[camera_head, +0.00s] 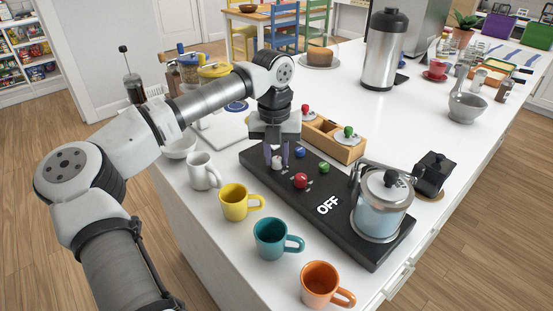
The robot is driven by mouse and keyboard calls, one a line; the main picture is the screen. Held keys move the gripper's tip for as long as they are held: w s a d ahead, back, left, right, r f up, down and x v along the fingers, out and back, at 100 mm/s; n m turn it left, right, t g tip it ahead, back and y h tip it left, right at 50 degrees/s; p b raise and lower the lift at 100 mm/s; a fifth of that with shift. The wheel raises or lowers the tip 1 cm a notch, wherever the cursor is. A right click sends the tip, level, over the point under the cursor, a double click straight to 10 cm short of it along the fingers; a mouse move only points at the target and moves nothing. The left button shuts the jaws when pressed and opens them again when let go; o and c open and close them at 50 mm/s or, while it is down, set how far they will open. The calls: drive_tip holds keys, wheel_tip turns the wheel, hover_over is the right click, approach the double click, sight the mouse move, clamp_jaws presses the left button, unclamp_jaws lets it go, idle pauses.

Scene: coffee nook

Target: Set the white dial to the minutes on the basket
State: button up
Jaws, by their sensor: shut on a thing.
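A black panel (325,180) lies on the white counter with several knobs. The white dial (278,164) is near its left end, with a red knob (300,180), a blue knob (299,153) and a green knob (324,168) nearby. My gripper (277,157) points down over the white dial, its purple fingers shut on it. The fingers partly hide the dial, so its setting is not readable. White letters reading OFF (328,205) show on the panel. A glass pot (380,216) with a metal lid stands on the panel's right end. I see no basket with readable minutes.
White (203,176), yellow (235,206), teal (270,240) and orange (320,284) mugs line the panel's front side. A wooden box (347,154) with lidded jars stands behind it. A black grinder-like object (433,175) is right of the pot. A steel flask (381,62) stands farther back.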

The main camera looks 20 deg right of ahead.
drive_tip(key=m, duration=0.3)
drive_tip(key=shift+m+b, duration=0.35)
drive_tip(key=shift+m, duration=0.05)
drive_tip(key=m, duration=0.3)
drive_tip(key=shift+d+r+m, duration=0.1)
drive_tip(key=shift+m, duration=0.2)
drive_tip(key=m, duration=0.3)
drive_tip(key=shift+m, duration=0.3)
drive_tip(key=shift+w+m, duration=0.1)
drive_tip(key=shift+m, duration=1.5)
drive_tip(key=o, duration=1)
